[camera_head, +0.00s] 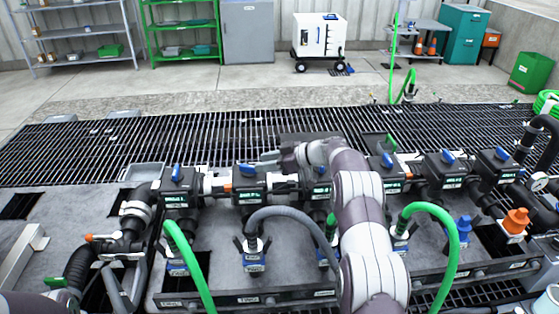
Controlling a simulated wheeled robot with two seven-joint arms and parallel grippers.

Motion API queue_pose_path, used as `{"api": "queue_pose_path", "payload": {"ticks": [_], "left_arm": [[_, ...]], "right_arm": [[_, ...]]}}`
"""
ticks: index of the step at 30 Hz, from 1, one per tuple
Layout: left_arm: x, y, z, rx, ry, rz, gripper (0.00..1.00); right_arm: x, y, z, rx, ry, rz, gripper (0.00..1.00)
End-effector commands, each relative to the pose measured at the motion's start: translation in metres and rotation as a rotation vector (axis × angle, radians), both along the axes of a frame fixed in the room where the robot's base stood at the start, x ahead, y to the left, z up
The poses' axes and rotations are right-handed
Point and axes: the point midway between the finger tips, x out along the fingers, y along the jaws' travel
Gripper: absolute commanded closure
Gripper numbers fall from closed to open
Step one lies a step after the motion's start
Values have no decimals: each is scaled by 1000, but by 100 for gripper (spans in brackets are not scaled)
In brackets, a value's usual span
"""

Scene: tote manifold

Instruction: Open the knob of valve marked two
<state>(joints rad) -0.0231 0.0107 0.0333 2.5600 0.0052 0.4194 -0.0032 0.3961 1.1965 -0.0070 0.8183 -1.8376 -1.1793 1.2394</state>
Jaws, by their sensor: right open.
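A row of black valve blocks runs across the manifold (215,284), several with blue knobs on top. The second block from the left (250,186) has a blue knob (247,170) and an orange fitting on its left side. The labels are too small to read surely, so I cannot confirm which is marked two. My right arm rises through the middle and bends left. My right gripper (272,157) is open just behind and right of that second knob, apparently apart from it. My arm hides part of the middle blocks. My left gripper is out of view.
Green hoses (188,265) and a grey hose (285,213) arch up in front of the blocks. An orange knob (516,220) stands at the right. Behind lies a black floor grating (90,143). Shelves (82,40) and a white cart (318,38) stand far back.

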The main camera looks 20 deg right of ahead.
Motion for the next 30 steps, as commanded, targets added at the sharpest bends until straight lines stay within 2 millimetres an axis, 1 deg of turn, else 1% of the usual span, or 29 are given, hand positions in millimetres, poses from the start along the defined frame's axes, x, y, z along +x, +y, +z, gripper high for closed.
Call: {"api": "queue_pose_path", "payload": {"ticks": [1,3,7,10,17,19,20,21,22,23,24,25,26,27,28,30], "left_arm": [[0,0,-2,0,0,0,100],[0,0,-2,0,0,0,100],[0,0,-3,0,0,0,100],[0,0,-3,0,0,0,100],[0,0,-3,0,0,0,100],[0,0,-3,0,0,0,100],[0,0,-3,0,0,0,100],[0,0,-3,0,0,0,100],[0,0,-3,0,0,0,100],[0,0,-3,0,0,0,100],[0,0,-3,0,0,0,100],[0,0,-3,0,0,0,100],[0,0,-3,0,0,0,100],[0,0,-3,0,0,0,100],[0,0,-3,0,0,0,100],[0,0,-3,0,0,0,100]], "right_arm": [[-7,-10,4,0,1,-4,58],[-16,-21,10,0,-1,-2,58],[-27,-35,17,0,2,-1,58],[-31,-39,20,0,1,0,58],[-32,-40,21,0,0,1,58],[-31,-37,21,0,0,6,39],[-30,-31,21,1,1,16,29],[-28,-16,22,-1,-2,40,16],[-26,0,24,-2,-4,66,13],[-24,20,24,-1,-3,99,13],[-24,54,23,4,5,152,13],[-25,83,23,26,11,187,13],[-24,114,27,75,11,210,13],[-24,157,37,168,8,229,13],[-24,189,47,252,-7,235,13],[-23,246,70,432,-63,216,13]]}}
